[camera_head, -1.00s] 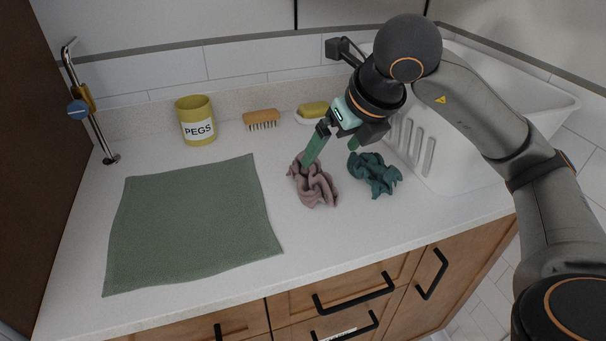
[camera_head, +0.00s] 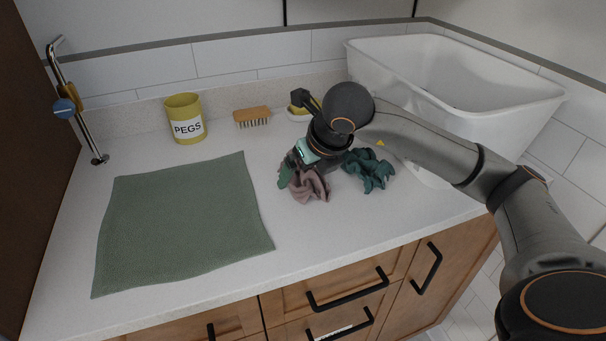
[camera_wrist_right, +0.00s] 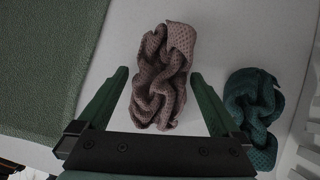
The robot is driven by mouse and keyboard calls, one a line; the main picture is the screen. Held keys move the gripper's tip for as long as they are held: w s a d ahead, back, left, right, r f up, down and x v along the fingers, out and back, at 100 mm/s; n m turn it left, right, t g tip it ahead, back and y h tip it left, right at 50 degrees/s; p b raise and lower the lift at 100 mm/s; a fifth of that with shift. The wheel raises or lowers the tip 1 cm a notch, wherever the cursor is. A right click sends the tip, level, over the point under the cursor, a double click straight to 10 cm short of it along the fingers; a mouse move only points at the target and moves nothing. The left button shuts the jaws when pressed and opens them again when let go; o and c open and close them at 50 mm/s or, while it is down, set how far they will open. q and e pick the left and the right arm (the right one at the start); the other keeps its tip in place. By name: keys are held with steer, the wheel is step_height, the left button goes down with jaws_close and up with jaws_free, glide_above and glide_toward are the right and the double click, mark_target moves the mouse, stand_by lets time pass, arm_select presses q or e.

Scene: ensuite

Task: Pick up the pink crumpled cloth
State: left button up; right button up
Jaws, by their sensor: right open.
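The pink crumpled cloth (camera_head: 309,187) lies on the white counter, between a flat green cloth and a teal crumpled cloth. In the right wrist view the pink cloth (camera_wrist_right: 161,76) sits between and beyond the two green fingers. My right gripper (camera_wrist_right: 160,85) is open, one finger on each side of the cloth with a gap to each. In the head view my right gripper (camera_head: 292,175) is low over the pink cloth and hides part of it; the far finger is hidden. My left gripper is not in view.
The teal crumpled cloth (camera_head: 370,170) lies close on the right; it also shows in the wrist view (camera_wrist_right: 252,112). The flat green cloth (camera_head: 180,222) spreads left. Behind are a yellow pegs pot (camera_head: 184,112), a brush (camera_head: 252,116) and a white basin (camera_head: 480,100).

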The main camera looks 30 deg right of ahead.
steer(key=c, duration=1.1)
